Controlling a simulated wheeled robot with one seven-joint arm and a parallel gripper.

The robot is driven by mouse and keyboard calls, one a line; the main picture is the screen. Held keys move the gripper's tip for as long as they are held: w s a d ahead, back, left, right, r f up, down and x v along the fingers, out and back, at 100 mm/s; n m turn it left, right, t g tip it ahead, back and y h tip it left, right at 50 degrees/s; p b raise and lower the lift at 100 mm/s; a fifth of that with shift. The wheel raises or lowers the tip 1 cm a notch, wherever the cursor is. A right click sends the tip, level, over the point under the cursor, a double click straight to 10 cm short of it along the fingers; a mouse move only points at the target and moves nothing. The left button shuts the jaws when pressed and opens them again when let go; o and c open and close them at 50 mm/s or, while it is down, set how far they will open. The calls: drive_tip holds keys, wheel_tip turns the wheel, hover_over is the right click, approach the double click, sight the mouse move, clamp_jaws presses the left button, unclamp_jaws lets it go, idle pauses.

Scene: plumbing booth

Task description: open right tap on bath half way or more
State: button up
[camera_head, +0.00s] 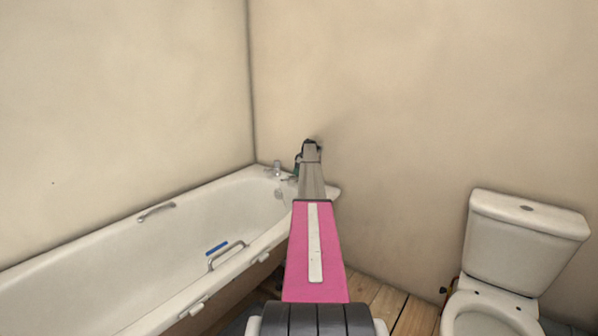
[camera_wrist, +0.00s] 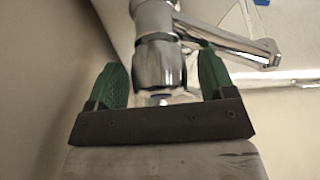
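The white bath (camera_head: 120,235) stands along the left wall, with its tap end in the far corner. One chrome tap (camera_head: 277,168) shows on that end, left of my arm; any tap farther right is hidden behind my arm. In the wrist view a chrome tap (camera_wrist: 158,62) with a rounded head and a spout pointing right lies between the green fingers of my gripper (camera_wrist: 162,80). The fingers are apart, one on each side of the tap head, with a visible gap on the left and a smaller one on the right. In the head view my gripper (camera_head: 309,148) is small and dark at the arm's end.
A wall (camera_wrist: 40,70) runs close to the left finger in the wrist view. A white toilet (camera_head: 525,240) stands at the right. Grab handles (camera_head: 226,254) are fixed to the bath. Wooden floor (camera_head: 385,300) shows between the bath and the toilet.

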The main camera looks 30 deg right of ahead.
drive_tip(key=shift+r, duration=0.1)
drive_tip(key=shift+r, duration=0.3)
drive_tip(key=r, duration=0.2)
drive_tip(key=a+r, duration=0.1)
drive_tip(key=r, duration=0.1)
drive_tip(key=shift+a, duration=0.1)
drive_tip(key=a+r, duration=0.6)
drive_tip(key=a, duration=0.4)
drive_tip(key=shift+a, duration=0.25)
